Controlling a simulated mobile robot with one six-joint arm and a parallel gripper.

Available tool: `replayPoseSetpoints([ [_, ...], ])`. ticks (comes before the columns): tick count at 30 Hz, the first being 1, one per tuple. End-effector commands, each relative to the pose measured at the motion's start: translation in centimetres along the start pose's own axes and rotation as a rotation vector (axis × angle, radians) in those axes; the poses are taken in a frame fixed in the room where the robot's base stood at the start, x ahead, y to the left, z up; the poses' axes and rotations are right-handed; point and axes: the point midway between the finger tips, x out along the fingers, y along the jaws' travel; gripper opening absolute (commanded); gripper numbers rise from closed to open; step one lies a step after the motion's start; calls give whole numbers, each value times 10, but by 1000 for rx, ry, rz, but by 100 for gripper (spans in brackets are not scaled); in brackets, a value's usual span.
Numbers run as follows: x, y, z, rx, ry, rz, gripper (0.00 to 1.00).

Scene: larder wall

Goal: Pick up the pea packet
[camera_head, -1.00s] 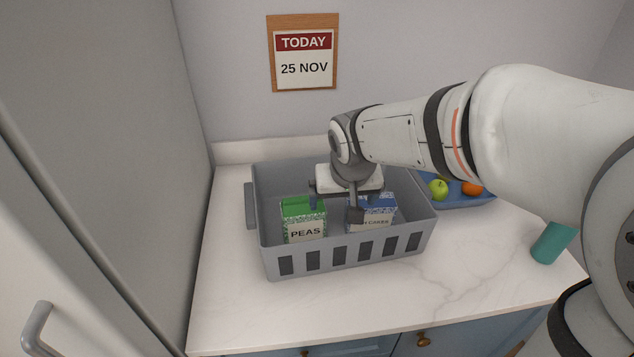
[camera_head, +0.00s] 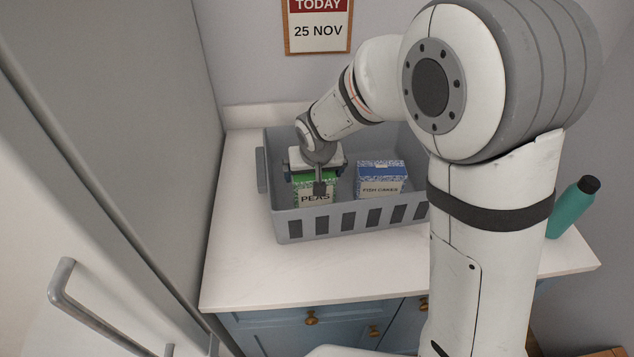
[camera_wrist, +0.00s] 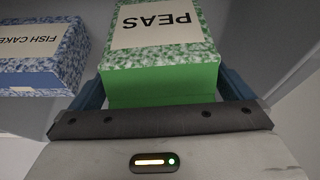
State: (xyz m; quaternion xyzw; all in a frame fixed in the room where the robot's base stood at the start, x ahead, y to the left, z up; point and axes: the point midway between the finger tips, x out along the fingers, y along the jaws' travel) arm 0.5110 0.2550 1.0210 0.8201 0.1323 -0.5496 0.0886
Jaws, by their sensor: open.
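The pea packet (camera_head: 314,190) is a green box with a pale PEAS label, upright in the grey basket (camera_head: 345,226) at its left side. My gripper (camera_head: 318,180) is open directly above and around the packet's top, and covers part of it in the head view. In the wrist view the packet (camera_wrist: 160,50) lies between my two blue-grey fingers, one at each side. The jaws (camera_wrist: 168,95) show a small gap beside the box. Whether a finger touches it I cannot tell.
A blue and white fish cakes box (camera_head: 380,180) stands in the basket to the right of the packet. A teal bottle (camera_head: 573,208) stands at the counter's right. The counter (camera_head: 240,265) in front of the basket is clear. A fridge door stands at the left.

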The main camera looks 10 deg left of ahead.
Motion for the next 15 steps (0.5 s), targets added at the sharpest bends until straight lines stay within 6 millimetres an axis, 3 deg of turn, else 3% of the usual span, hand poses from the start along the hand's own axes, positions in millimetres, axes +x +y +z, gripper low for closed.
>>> replayPoseSetpoints([
  [10,7,0,0,0,2,-1,99],
  [15,7,0,0,0,1,-1,85],
])
